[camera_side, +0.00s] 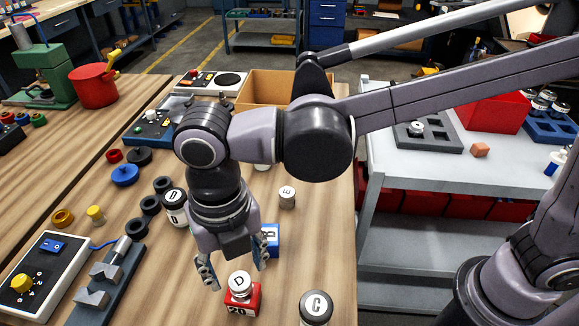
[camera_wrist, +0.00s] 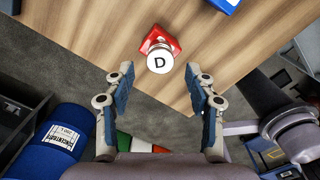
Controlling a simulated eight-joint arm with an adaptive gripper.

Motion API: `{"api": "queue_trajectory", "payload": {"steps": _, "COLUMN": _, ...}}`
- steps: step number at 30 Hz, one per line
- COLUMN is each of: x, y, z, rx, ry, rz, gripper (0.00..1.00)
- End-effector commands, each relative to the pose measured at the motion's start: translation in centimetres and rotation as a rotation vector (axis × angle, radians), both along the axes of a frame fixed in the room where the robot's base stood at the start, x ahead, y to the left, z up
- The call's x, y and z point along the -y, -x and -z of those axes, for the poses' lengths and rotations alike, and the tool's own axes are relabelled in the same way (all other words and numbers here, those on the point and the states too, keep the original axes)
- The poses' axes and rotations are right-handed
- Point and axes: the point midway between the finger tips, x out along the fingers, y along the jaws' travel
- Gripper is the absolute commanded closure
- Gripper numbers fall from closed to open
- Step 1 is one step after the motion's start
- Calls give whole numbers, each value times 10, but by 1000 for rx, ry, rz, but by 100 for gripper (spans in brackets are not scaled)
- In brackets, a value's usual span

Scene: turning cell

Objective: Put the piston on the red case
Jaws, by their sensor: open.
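A short light cylinder marked D (camera_side: 239,283), perhaps the piston, stands upright on a small red block marked 20 (camera_side: 241,303), perhaps the red case, near the table's front edge. In the wrist view, the D cylinder (camera_wrist: 160,62) hides part of the red block (camera_wrist: 158,38). My gripper (camera_side: 235,262) is open and empty, pointing down above the D cylinder. In the wrist view, the fingertips (camera_wrist: 160,72) are on either side of the D cylinder's near edge, apart from it. Whether the fingers reach its height cannot be told.
A C-marked cylinder (camera_side: 316,307) stands right of the red block. A blue block (camera_side: 271,238) is close behind my gripper. An E-marked cylinder (camera_side: 287,197) stands farther back. A grey fixture (camera_side: 108,280) lies left. A larger red box (camera_side: 492,112) stands on the cart.

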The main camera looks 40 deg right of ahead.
Motion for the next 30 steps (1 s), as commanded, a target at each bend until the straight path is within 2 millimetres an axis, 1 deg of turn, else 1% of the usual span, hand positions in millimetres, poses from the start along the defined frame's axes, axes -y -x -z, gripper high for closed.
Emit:
{"api": "queue_trajectory", "payload": {"steps": 1, "x": 0, "y": 0, "z": -10, "rx": 0, "ry": 0, "rz": 0, "gripper": 45}}
{"api": "queue_trajectory", "payload": {"steps": 3, "x": 0, "y": 0, "z": -22, "rx": 0, "ry": 0, "rz": 0, "gripper": 45}}
{"api": "queue_trajectory", "payload": {"steps": 9, "x": 0, "y": 0, "z": -52, "rx": 0, "ry": 0, "rz": 0, "gripper": 45}}
{"api": "queue_trajectory", "payload": {"steps": 12, "x": 0, "y": 0, "z": -62, "rx": 0, "ry": 0, "rz": 0, "gripper": 45}}
{"api": "queue_trajectory", "payload": {"steps": 16, "x": 1, "y": 0, "z": -69, "rx": 0, "ry": -1, "rz": 5, "gripper": 45}}
{"api": "queue_trajectory", "payload": {"steps": 19, "x": 11, "y": -6, "z": -72, "rx": 9, "ry": -11, "rz": 72, "gripper": 45}}
{"api": "queue_trajectory", "payload": {"steps": 20, "x": 17, "y": -8, "z": -72, "rx": 14, "ry": -17, "rz": 114, "gripper": 45}}
{"api": "queue_trajectory", "payload": {"steps": 23, "x": 48, "y": -22, "z": -73, "rx": 40, "ry": -56, "rz": 333, "gripper": 45}}
{"api": "queue_trajectory", "payload": {"steps": 26, "x": 90, "y": -36, "z": -71, "rx": 71, "ry": -113, "rz": 642, "gripper": 45}}
{"api": "queue_trajectory", "payload": {"steps": 27, "x": 107, "y": -41, "z": -70, "rx": 83, "ry": -141, "rz": 773, "gripper": 45}}
{"api": "queue_trajectory", "payload": {"steps": 29, "x": 133, "y": -46, "z": -68, "rx": 99, "ry": -185, "rz": 967, "gripper": 45}}
{"api": "queue_trajectory", "payload": {"steps": 30, "x": 150, "y": -48, "z": -65, "rx": 107, "ry": -215, "rz": 1097, "gripper": 45}}
